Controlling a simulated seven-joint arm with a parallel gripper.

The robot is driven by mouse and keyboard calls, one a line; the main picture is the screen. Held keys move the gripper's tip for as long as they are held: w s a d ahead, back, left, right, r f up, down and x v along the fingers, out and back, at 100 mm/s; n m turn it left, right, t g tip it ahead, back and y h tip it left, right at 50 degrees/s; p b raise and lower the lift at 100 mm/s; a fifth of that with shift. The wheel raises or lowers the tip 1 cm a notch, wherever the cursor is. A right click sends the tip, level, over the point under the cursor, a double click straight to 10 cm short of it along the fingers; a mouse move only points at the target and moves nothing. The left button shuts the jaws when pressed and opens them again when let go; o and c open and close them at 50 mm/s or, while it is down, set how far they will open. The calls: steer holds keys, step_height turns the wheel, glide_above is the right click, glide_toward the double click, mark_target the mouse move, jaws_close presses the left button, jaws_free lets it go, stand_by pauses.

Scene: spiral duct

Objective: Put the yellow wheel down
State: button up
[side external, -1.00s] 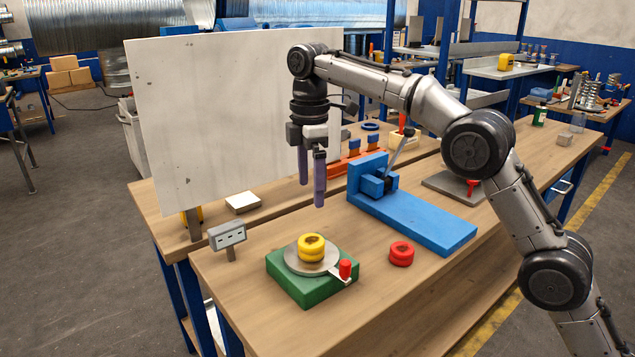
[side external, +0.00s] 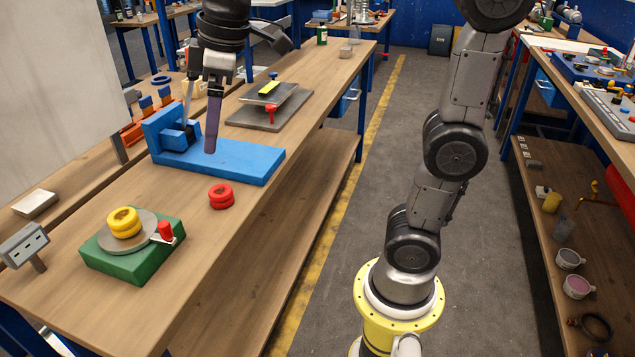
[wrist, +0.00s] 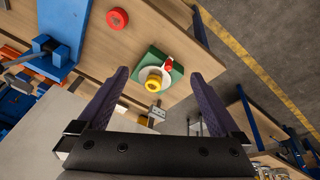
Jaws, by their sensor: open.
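The yellow wheel (side external: 124,222) rests on a round grey plate (side external: 144,241) on top of a green block (side external: 121,266), near the left end of the workbench. It has a groove around its side and a dark hole in its top. My gripper (side external: 198,140) is open and empty, raised above the bench and apart from the wheel. In the wrist view, the yellow wheel (wrist: 154,84) shows beyond and between the two purple fingers of my gripper (wrist: 156,73). Nothing is held.
A red wheel (side external: 221,196) lies on the bench beside the blue fixture (side external: 235,160). A small grey panel (side external: 24,246) and a white board (side external: 45,90) stand nearby. The bench front is mostly clear.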

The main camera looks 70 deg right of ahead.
steer(key=s+d+f+m+t, duration=0.1)
steer(key=s+f+m, duration=0.2)
steer(key=s+f, duration=0.2)
steer(key=s+d+f+m+t, duration=0.1)
steer(key=s+f+m, duration=0.2)
steer(key=s, duration=0.8)
step_height(320, 180, down, 3)
steer(key=shift+d+r, duration=0.2)
steer(key=shift+d, duration=0.1)
steer(key=shift+t, duration=0.3)
